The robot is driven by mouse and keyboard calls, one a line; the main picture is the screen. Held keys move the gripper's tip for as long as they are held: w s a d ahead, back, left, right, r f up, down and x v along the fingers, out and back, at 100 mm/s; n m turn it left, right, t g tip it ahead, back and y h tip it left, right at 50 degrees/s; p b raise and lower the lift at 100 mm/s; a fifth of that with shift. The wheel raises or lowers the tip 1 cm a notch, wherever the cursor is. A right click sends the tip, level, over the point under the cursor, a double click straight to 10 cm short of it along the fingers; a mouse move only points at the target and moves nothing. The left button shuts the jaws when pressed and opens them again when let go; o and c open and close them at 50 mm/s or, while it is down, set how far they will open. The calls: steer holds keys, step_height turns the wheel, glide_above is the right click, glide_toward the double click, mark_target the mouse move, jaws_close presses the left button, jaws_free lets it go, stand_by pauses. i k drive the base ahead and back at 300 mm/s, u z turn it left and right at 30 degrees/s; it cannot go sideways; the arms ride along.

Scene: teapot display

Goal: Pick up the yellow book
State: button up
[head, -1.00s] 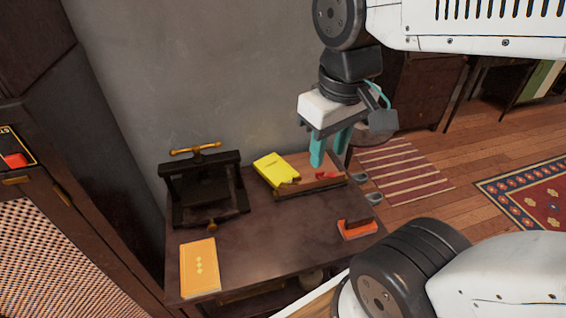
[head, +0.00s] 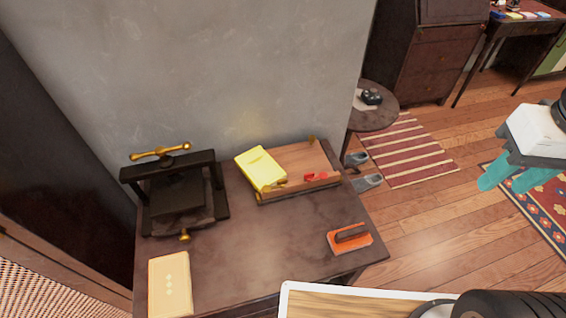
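The yellow book (head: 261,169) lies on the left part of a shallow wooden tray (head: 312,158) at the back of the dark table (head: 262,236). A paler orange-yellow book (head: 170,285) lies flat at the table's front left. My gripper (head: 505,184), with teal fingers, is at the right edge of the head view, far right of the table and over the floor. A gap shows between its fingers, and nothing is seen between them.
A black book press (head: 178,192) with a brass handle stands on the table's left. An orange block with a dark handle (head: 350,238) lies at the right front. A round side table (head: 374,105) and slippers (head: 366,182) stand beyond. The table's middle is clear.

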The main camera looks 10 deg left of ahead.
mark_target(260, 169)
steer(key=k, duration=0.45)
steer(key=u, duration=1.1)
steer(key=i, duration=0.55)
steer(key=u, duration=0.05)
